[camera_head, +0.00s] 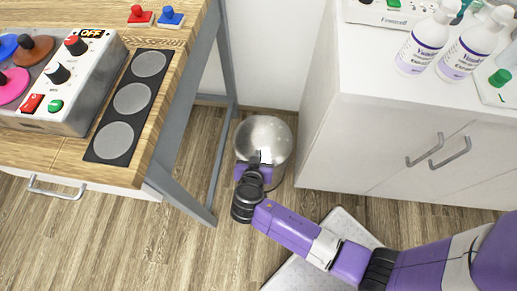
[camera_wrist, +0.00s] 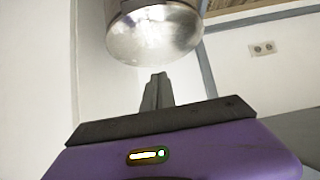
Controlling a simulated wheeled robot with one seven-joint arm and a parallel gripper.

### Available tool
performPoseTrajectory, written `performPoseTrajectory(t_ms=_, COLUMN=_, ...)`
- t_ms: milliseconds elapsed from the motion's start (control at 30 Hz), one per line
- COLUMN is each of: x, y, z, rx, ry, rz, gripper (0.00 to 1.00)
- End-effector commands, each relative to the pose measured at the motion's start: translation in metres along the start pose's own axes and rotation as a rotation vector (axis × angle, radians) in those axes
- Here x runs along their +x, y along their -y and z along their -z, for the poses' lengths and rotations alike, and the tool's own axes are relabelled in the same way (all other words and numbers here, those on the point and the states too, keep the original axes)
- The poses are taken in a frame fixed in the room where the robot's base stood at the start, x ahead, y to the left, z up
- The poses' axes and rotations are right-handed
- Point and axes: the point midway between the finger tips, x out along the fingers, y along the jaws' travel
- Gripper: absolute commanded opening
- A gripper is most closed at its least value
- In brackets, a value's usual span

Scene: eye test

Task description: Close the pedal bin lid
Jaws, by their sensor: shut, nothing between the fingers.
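The pedal bin (camera_head: 268,132) is a round, shiny metal bin on the floor between the wooden bench and the white cabinet. Its domed lid also shows at the top of the wrist view (camera_wrist: 154,36), which looks upside down. The lid appears to lie over the bin's body; I cannot tell whether a small gap is left at the rim. My gripper (camera_head: 256,158) is over the near part of the lid in the head view and hides some of it. Its fingers (camera_wrist: 158,88) are together and empty, pointing toward the lid. I cannot tell whether they touch it.
The wooden bench (camera_head: 171,80) with a control box (camera_head: 72,80) and grey legs stands left. The white cabinet (camera_head: 385,145) stands close on the right, with white bottles (camera_head: 424,45) on top. Wooden floor (camera_head: 130,235) is clear at the front left.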

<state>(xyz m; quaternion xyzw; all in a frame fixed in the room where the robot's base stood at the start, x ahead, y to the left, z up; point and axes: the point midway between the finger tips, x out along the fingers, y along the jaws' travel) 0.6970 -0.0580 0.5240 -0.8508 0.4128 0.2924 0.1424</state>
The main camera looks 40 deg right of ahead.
Motion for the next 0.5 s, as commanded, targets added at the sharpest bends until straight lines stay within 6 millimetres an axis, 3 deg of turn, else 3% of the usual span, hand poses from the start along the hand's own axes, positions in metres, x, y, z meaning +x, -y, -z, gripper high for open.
performPoseTrajectory(t_ms=33, x=0.008, y=0.0, z=-0.018, rx=-0.003, ry=-0.022, rz=0.002, gripper=0.0)
performPoseTrajectory(t_ms=333, x=0.018, y=0.001, z=-0.059, rx=-0.002, ry=-0.171, rz=0.002, gripper=0.0)
performPoseTrajectory(t_ms=500, x=0.026, y=0.0, z=-0.08, rx=0.001, ry=-0.171, rz=0.001, gripper=0.0)
